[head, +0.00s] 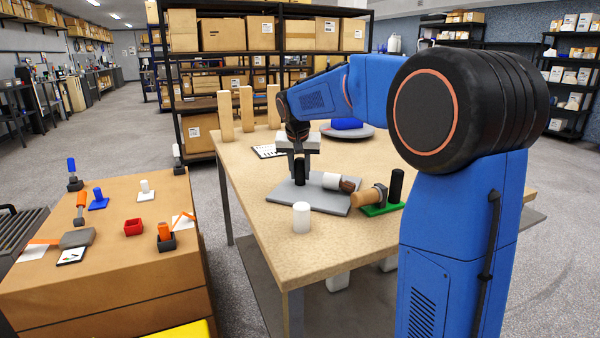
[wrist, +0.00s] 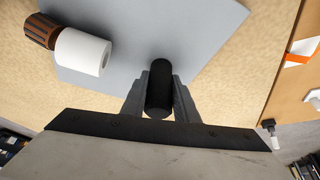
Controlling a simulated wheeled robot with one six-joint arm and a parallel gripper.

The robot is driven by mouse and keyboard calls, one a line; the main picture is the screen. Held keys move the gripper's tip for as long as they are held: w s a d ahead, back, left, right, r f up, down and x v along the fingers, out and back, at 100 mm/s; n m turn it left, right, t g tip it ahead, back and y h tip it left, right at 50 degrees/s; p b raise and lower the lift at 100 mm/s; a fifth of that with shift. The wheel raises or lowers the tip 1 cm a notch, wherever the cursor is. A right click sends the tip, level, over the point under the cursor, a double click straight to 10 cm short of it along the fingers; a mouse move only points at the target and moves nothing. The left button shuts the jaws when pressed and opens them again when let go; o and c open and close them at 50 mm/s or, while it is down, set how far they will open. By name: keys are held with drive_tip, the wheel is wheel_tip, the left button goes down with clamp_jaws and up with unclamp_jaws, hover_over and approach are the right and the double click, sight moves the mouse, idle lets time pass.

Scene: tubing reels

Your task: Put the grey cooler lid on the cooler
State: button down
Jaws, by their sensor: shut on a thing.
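A flat grey slab (head: 330,203), the likeliest cooler lid, lies on or just above the wooden table; I cannot tell which. It also shows in the wrist view (wrist: 205,30). A black upright post (head: 300,172) stands over the slab, perhaps as its handle. My gripper (head: 299,160) points down and is shut on this post. In the wrist view the post (wrist: 159,88) is between both fingers. A white cylinder with a brown end (head: 333,181) lies on its side on the slab, right of the post. I cannot make out a cooler for certain.
A white cylinder (head: 301,217) stands in front of the slab. A green board (head: 382,209) with a black post and a tan cylinder is to the right. A round grey disc (head: 365,133) with a blue piece is behind. A lower brown table (head: 110,262) with small items stands left.

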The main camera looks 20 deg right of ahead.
drive_tip(key=c, duration=1.4)
unclamp_jaws()
drive_tip(key=shift+f, duration=0.1)
